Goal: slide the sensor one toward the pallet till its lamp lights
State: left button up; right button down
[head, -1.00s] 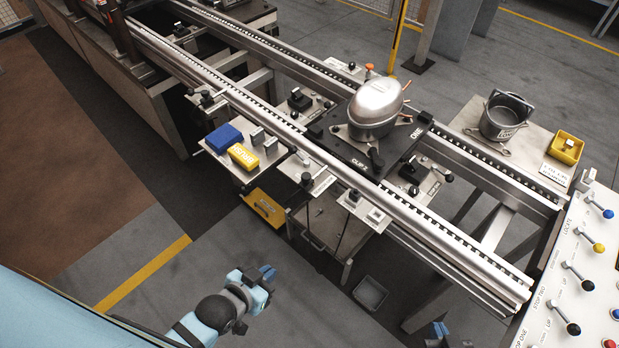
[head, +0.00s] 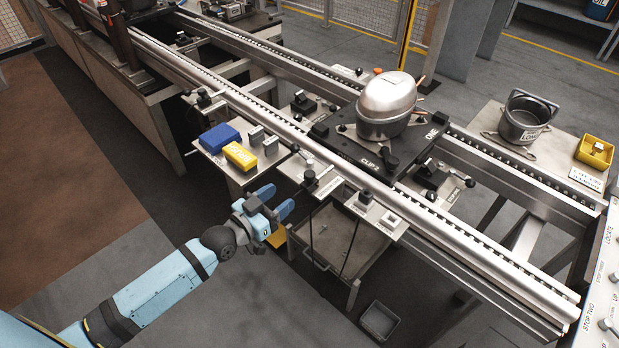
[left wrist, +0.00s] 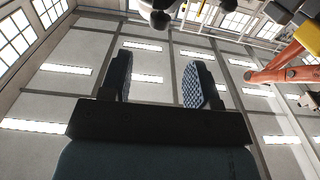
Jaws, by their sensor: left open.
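The black pallet (head: 352,150), marked ONE and CLIP, sits across the two rails and carries a silver compressor (head: 387,105). On the near rail's side, a small plate holds a black-knobbed post (head: 310,176); a second plate to its right holds a small block (head: 365,198). Their labels are too small to read, so I cannot tell which is sensor one. No lit lamp is discernible. My left gripper (head: 282,197) is open and empty, just left of and below the black-knobbed post, apart from it. Its spread fingers also show in the left wrist view (left wrist: 160,68). My right gripper is out of view.
A shelf left of the post holds a blue box (head: 220,138) and a yellow box (head: 240,155). A grey bin (head: 379,320) lies on the floor. A pot (head: 524,118) and yellow tray (head: 594,151) stand at right. The floor left of the rails is clear.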

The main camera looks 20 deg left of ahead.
aim_at(305, 178)
pick_arm(q)
jog(key=x, duration=1.1)
